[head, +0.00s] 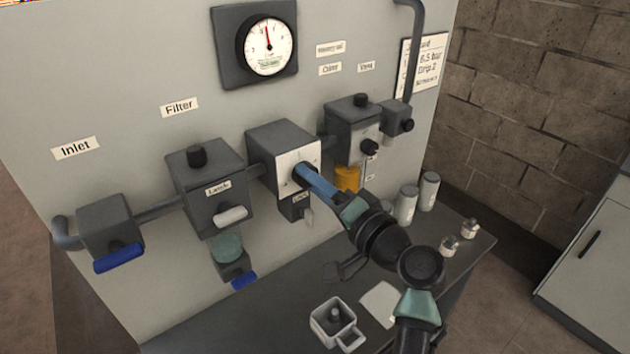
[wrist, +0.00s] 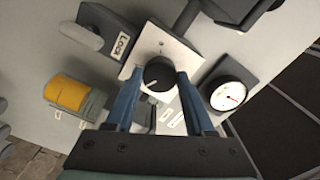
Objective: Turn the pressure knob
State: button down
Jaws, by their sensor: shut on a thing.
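The pressure knob (wrist: 159,73) is a round black knob with a white pointer line, on the white plate (wrist: 170,48) of a grey block. In the head view this block (head: 278,140) is in the middle of the pipe line, and my fingers mostly hide the knob. My gripper (wrist: 160,78) has blue fingers on both sides of the knob and is shut on it. It also shows in the head view (head: 302,172), reaching in from the lower right. The round gauge (head: 268,47) above has its needle pointing nearly straight up.
A grey lever beside a "Lock" label (wrist: 123,45) is close to the knob. The filter block (head: 208,185) is to the left, and a block with a yellow bowl (head: 347,178) to the right. Below, a bench holds a square cup (head: 336,326) and grey canisters (head: 407,203).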

dwell(0.4)
jog(key=shift+c, duration=1.3)
grip_release()
jog(key=b+v, duration=0.3)
jog(key=v, duration=1)
